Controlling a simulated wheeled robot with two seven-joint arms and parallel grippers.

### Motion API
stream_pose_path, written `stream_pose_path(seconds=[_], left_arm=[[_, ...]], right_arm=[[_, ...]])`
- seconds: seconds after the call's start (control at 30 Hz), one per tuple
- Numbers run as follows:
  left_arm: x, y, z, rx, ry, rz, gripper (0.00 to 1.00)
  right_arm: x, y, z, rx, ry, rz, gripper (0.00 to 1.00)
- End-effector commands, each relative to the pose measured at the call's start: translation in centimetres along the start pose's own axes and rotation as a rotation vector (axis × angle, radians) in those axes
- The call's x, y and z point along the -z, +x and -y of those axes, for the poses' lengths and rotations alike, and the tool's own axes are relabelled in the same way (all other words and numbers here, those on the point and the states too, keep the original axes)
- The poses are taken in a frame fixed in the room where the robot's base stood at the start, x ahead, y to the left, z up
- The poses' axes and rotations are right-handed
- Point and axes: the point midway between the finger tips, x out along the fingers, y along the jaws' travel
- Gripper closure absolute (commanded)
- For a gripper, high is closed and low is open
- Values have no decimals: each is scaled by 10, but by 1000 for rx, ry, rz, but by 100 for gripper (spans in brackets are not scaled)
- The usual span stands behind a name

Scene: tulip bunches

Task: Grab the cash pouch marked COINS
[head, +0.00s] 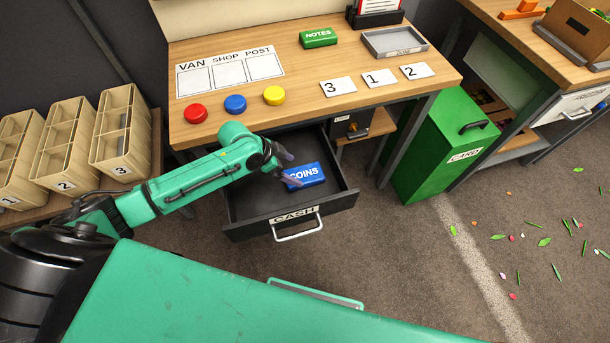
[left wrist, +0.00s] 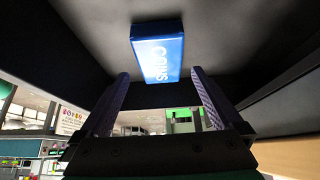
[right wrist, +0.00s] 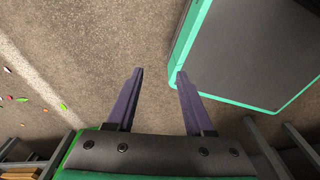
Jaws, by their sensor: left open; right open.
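The blue pouch (head: 306,175) marked COINS lies in the open black drawer (head: 247,222) labelled CASH. My left gripper (head: 284,167) is in the drawer, at the left end of the pouch. In the left wrist view the pouch (left wrist: 157,50) shows beyond and between the two open fingers (left wrist: 160,88); nothing is held. Whether a fingertip touches the pouch I cannot tell. My right gripper (right wrist: 158,75) is open and empty above the carpet; it is not in the head view.
The wooden tabletop (head: 300,75) overhangs the back of the drawer. A green NOTES pouch (head: 318,38), a grey tray (head: 395,43) and red, blue and yellow buttons (head: 235,103) are on it. A green CARD bin (head: 440,150) stands right; numbered beige crates (head: 122,135) stand left.

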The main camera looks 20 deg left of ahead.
Motion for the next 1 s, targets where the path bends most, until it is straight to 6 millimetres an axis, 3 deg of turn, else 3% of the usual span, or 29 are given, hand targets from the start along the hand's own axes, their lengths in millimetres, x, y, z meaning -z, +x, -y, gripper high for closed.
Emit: stream_pose_path(seconds=[0.3,0.53,0.73,0.77,1.0], left_arm=[[0,52,1,0,-1,0,0],[0,55,1,1,1,1,0],[0,55,1,0,0,1,76],[0,54,1,1,0,0,81],[1,53,1,1,0,-1,81]], right_arm=[[0,-1,-10,-14,-1,0,48],[1,-1,-11,-16,1,-1,48],[1,-1,-12,-16,1,-1,48],[1,-1,-12,-16,1,-1,48],[1,-1,-12,-16,0,-1,48]])
